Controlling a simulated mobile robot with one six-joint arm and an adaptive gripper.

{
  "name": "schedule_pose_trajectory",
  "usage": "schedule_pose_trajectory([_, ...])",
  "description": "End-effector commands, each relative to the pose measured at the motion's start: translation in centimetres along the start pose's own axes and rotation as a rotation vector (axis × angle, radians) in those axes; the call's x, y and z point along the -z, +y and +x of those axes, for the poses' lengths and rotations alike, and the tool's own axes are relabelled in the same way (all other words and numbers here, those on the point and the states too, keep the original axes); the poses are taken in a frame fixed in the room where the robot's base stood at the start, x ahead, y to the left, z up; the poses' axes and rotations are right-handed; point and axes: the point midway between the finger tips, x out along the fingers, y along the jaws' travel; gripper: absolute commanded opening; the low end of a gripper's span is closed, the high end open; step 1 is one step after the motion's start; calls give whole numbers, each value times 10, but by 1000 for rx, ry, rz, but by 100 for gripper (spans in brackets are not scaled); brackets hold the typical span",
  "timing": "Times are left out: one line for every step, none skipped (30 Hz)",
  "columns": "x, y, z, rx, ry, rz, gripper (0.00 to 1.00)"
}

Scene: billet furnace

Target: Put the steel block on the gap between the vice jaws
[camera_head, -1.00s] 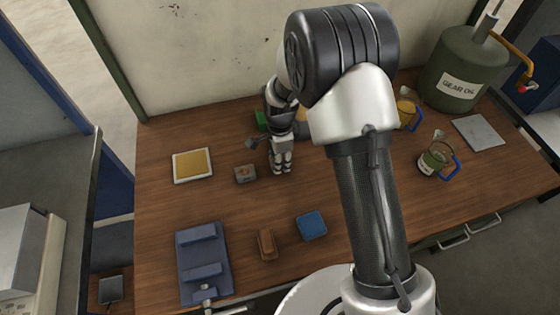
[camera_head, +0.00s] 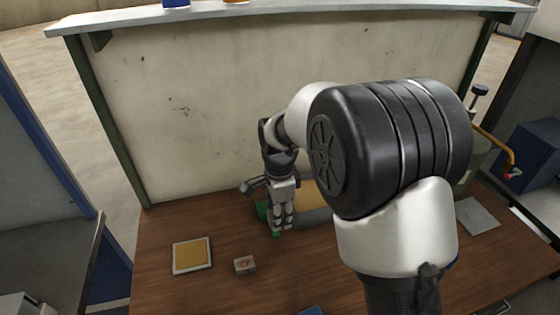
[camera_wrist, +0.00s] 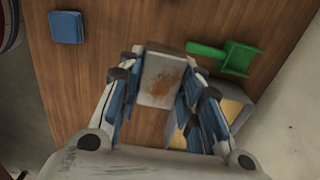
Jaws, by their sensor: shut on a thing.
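My gripper (camera_head: 281,228) points down over the back of the table in the head view. In the wrist view its fingers (camera_wrist: 158,88) are shut on a grey steel block (camera_wrist: 158,90) with a rusty brown patch. The block is not clearly visible in the head view, and I cannot tell its height above the table. The vice is out of both current views. The earlier head view has a blue vice-like fixture at the table's front left.
A green object (camera_wrist: 228,57) and a grey container (camera_wrist: 236,112) are beside the gripper. A yellow-topped tray (camera_head: 192,255) and a small box (camera_head: 245,264) lie to the left on the table. A blue block (camera_wrist: 66,27) shows in the wrist view. A wall panel (camera_head: 200,120) stands behind.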

Motion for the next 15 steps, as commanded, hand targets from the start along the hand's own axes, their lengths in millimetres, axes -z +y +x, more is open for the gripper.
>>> schedule_pose_trajectory([0, 0, -2, 3, 0, -3, 0])
schedule_pose_trajectory([1, 0, -1, 3, 0, -7, 0])
schedule_pose_trajectory([3, 1, 0, 2, 0, -19, 0])
schedule_pose_trajectory([5, 2, 1, 2, 0, -33, 0])
schedule_pose_trajectory([7, 3, 3, 2, 0, -50, 0])
schedule_pose_trajectory([11, 5, 6, 2, 0, -80, 0])
schedule_pose_trajectory([14, 7, 8, 2, 0, -109, 0])
schedule_pose_trajectory([18, 9, 11, 2, 0, -143, 0])
schedule_pose_trajectory([24, 12, 15, 1, 0, -193, 0])
schedule_pose_trajectory([29, 16, 19, 0, 0, -235, 0])
schedule_pose_trajectory([34, 18, 22, 1, 0, -280, 0])
schedule_pose_trajectory([40, 23, 28, 0, 0, -342, 0])
schedule_pose_trajectory([46, 26, 31, 0, 0, -390, 0])
schedule_pose_trajectory([50, 30, 34, 1, 0, -439, 0])
schedule_pose_trajectory([57, 35, 39, 1, 0, -504, 0])
